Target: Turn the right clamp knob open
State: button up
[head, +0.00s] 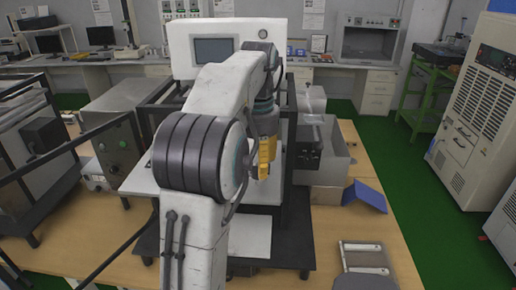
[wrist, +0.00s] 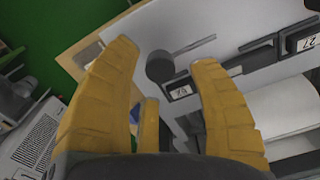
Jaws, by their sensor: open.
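A dark grey round knob (wrist: 160,67) with a thin rod (wrist: 190,48) running up and right from it shows in the wrist view, on or before a pale panel; I take it for the right clamp knob. My gripper (wrist: 165,54) has yellow fingers spread wide, with the knob framed between the fingertips. Whether they touch it, I cannot tell. The gripper (head: 265,160) also shows in the head view, pointing down at the test machine (head: 190,52). My arm hides much of the machine there, and I cannot single out the knob.
A numbered label (wrist: 181,91) sits just below the knob, and dark brackets stand to its right. In the head view, an open grey metal box (head: 335,160) and a blue item (head: 368,196) lie right of my gripper. A grey instrument (head: 115,135) stands left on the wooden table (head: 345,240).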

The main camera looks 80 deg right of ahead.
jog(key=shift+r, duration=2.6)
